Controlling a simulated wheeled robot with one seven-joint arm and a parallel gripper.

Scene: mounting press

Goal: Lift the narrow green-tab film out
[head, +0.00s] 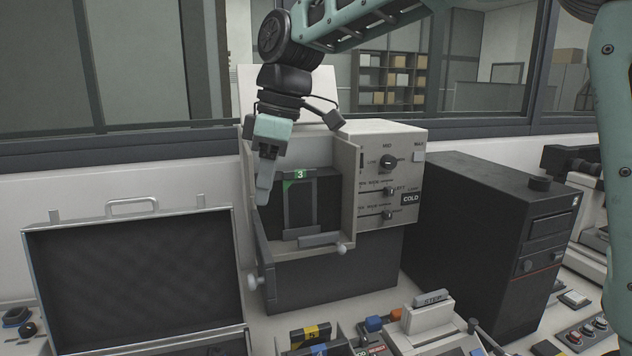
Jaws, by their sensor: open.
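The green tab marked 3 (301,174) shows at the top of a dark narrow film (301,206) standing upright in the open-fronted mounting press (345,185). My gripper (264,193) points down at the left side of the press opening, left of the green tab and apart from it in the picture. It is open and empty. One finger hides most of the other, and its exact depth relative to the film cannot be told.
Pieces with a yellow tab (311,333) and a blue tab (319,349) stand at the bottom edge. An open case (136,207) is on the left. A black computer tower (490,225) stands right of the press.

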